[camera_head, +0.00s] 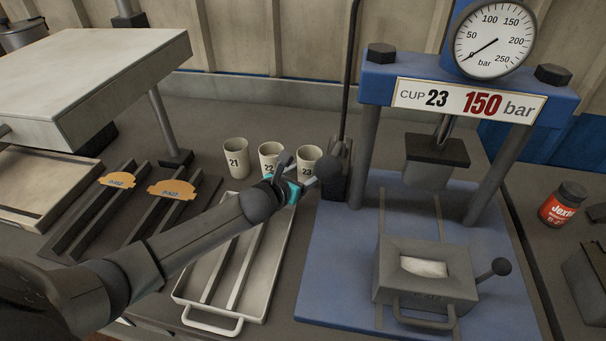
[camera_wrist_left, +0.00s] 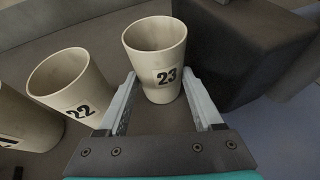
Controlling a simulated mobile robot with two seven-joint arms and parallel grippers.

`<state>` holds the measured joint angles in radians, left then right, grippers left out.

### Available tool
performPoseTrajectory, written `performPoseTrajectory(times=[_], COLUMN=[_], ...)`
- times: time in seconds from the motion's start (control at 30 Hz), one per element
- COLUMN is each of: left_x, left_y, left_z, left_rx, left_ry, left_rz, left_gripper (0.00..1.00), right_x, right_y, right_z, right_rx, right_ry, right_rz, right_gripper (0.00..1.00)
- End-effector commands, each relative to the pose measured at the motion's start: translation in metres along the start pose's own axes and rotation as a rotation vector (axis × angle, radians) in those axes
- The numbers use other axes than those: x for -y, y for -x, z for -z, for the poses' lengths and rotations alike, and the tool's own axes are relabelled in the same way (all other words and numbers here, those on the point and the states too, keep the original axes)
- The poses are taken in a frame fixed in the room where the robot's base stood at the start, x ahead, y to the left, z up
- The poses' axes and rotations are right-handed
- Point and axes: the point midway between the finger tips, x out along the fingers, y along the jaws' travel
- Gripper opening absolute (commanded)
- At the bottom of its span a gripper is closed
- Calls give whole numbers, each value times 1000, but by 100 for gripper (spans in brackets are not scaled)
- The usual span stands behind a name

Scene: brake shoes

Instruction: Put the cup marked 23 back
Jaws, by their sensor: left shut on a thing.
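The cup marked 23 (camera_head: 309,157) is a pale, empty cup standing upright on the bench at the right end of a row. In the left wrist view the cup marked 23 (camera_wrist_left: 160,50) sits between the fingertips. My left gripper (camera_head: 299,171) is shut on it, with one finger on each side (camera_wrist_left: 161,88). The cup marked 22 (camera_head: 271,154) stands just left of it, and the cup marked 21 (camera_head: 236,155) stands farther left. My right gripper is not in view.
A blue press (camera_head: 462,95) with a gauge and a sign reading "CUP 23 150 bar" stands right of the cups. A grey mould (camera_head: 425,285) with pale content sits on its base. A white tray (camera_head: 187,296) lies under my left arm. A red-labelled jar (camera_head: 562,206) stands far right.

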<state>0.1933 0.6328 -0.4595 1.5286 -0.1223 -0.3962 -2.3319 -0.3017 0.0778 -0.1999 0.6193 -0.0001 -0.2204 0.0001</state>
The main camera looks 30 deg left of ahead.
Motion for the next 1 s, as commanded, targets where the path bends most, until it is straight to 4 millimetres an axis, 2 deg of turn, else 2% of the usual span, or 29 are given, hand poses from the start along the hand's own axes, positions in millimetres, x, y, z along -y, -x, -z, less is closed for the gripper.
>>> performPoseTrajectory(times=[0.03,0.07,0.3,0.77,0.97,1.0], left_x=[0,0,0,3,4,4], left_y=[-1,-1,-1,-1,-2,6], left_z=[2,3,2,2,4,3], left_rx=[0,-1,0,2,3,-1], left_ry=[-1,0,0,2,6,2], left_rz=[0,0,0,7,8,9], left_gripper=[4,68,95,97,97,97], right_x=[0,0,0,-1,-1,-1], right_y=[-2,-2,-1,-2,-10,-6], right_z=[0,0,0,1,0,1], right_rx=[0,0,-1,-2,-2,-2], right_ry=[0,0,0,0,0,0], right_rz=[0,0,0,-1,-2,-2], right_gripper=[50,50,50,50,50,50])
